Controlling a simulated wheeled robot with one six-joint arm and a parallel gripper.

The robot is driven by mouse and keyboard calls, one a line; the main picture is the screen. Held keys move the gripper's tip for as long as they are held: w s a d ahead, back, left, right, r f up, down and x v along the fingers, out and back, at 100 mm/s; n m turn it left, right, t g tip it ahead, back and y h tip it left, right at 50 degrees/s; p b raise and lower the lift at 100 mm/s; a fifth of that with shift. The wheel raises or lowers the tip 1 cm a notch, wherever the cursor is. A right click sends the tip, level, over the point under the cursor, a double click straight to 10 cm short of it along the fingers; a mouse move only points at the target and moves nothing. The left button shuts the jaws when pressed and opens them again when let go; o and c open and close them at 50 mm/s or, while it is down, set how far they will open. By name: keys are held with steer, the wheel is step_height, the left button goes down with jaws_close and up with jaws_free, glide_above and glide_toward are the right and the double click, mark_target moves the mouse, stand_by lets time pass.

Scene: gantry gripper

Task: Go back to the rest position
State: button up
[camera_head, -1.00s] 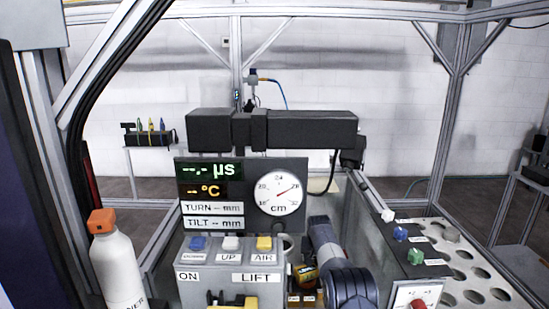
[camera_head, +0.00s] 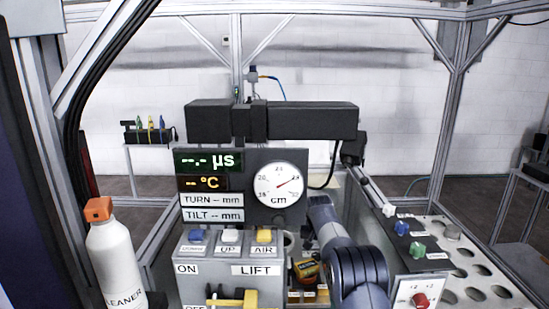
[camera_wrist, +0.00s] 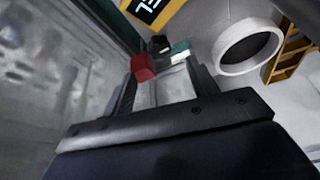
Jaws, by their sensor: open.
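My gripper (camera_wrist: 165,82) shows in the wrist view with its two dark fingers apart. No object is clearly held between them. A small red block-like part (camera_wrist: 143,67) shows at the left fingertip; I cannot tell whether it touches. A white ring with a dark opening (camera_wrist: 248,46) lies beyond the fingers to the right. In the head view my blue-grey arm (camera_head: 352,262) rises at the lower middle, right of the control console; the gripper itself is hidden there.
A grey console (camera_head: 231,289) with blue, white and yellow buttons stands left of my arm, below a display panel with a dial (camera_head: 278,184). A cleaner bottle (camera_head: 117,255) stands at left. A holed rack (camera_head: 466,277) and a red knob (camera_head: 421,300) are at right.

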mark_target(316, 254)
steer(key=p+x, duration=0.1)
steer(key=x, duration=0.5)
steer(key=shift+w+f+p, duration=0.1)
steer(key=shift+f+p, duration=0.15)
steer(key=shift+p, duration=0.1)
steer(key=shift+w+f+p, duration=0.15)
steer(key=shift+f+p, duration=0.05)
steer(key=shift+p, duration=0.1)
steer(key=shift+d+r+n+y+p, duration=0.15)
steer(key=shift+n+y+p, duration=0.15)
steer(key=shift+n+p, duration=0.35)
steer(key=shift+r+b, duration=0.15)
steer(key=shift+b, duration=0.15)
step_height(316, 254, up, 6)
steer(key=s+a+m+h+b, duration=0.1)
steer(key=s+m+b, duration=0.1)
steer(key=m+b, duration=0.2)
steer(key=shift+s+a+h, duration=0.3)
steer(key=shift+a, duration=0.1)
